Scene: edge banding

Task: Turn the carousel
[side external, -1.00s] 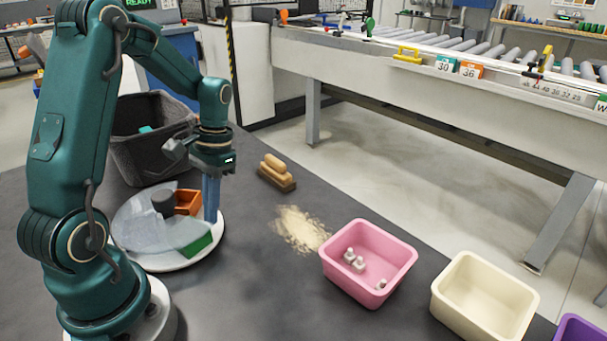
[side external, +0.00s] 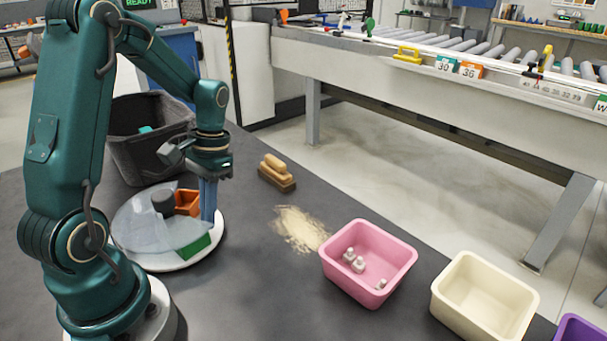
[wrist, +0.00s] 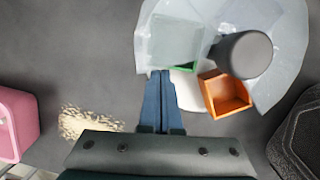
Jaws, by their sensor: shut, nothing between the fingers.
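The carousel is a round white turntable (side external: 165,264) with a translucent cover (side external: 140,225) that leaves a gap. A dark grey post (wrist: 244,55) stands up at its middle. An orange bin (side external: 187,202) shows in the gap, and also in the wrist view (wrist: 226,93). A green bin (side external: 196,246) sits nearer the front, seen through the cover in the wrist view (wrist: 178,44). My gripper (side external: 207,220) is shut and empty, blue fingers pointing down at the carousel's right side. In the wrist view its fingertips (wrist: 161,72) are beside the green bin; I cannot tell whether they touch.
A dark grey bin (side external: 150,160) stands behind the carousel. A wooden brush (side external: 277,174) and a patch of sawdust (side external: 299,229) lie to the right. A pink tub (side external: 368,262) holds small pale pieces. A cream tub (side external: 485,297) and a purple tub (side external: 582,330) stand further right.

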